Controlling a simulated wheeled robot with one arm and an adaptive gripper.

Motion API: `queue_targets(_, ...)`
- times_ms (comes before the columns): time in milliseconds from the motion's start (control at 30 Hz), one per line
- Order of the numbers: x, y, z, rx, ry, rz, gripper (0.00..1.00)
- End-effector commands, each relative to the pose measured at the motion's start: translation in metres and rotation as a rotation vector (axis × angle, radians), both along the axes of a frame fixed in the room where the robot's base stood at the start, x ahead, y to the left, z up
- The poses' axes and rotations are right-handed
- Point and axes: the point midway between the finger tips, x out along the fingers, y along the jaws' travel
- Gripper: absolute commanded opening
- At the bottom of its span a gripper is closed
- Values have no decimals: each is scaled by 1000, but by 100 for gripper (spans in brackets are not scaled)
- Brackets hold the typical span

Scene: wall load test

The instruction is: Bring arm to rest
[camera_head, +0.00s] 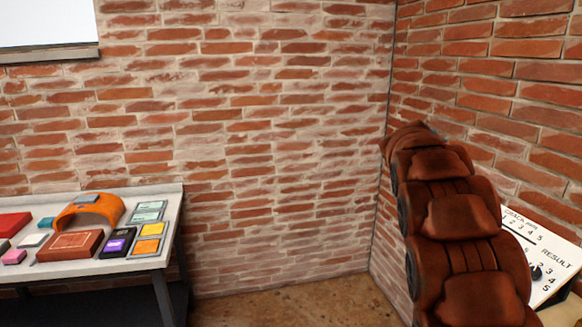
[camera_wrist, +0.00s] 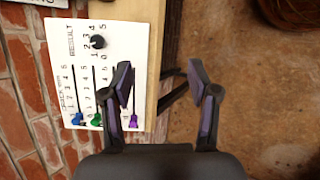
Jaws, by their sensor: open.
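My gripper (camera_wrist: 160,80) shows in the wrist view with its two dark fingers spread apart and nothing between them. It is above the right edge of a white board (camera_wrist: 130,35) marked RESULT with rows of numbers. The left finger overlaps the board in the picture; I cannot tell whether it touches. The board has a black knob (camera_wrist: 98,42) and blue (camera_wrist: 77,118), green (camera_wrist: 97,118) and purple (camera_wrist: 133,122) pieces near its lower edge. The board also shows in the head view (camera_head: 555,252), partly hidden. My gripper is not discernible in the head view.
A brown padded, segmented form (camera_head: 462,220) stands before the right brick wall (camera_head: 475,60); I cannot tell what it is. A grey table (camera_head: 170,205) at left holds an orange arch (camera_head: 88,210) and several coloured blocks. Brown floor (camera_head: 290,298) is clear between them.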

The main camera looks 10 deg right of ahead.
Motion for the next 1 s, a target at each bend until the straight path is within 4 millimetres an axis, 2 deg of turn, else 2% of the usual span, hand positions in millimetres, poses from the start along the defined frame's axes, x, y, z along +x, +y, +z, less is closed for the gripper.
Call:
queue_targets(200, -31, 58, 1, 69, -59, -2, 60)
queue_targets(567, -92, 152, -16, 209, -144, -21, 60)
queue_targets(1000, -188, 262, -51, 400, -214, -60, 60)
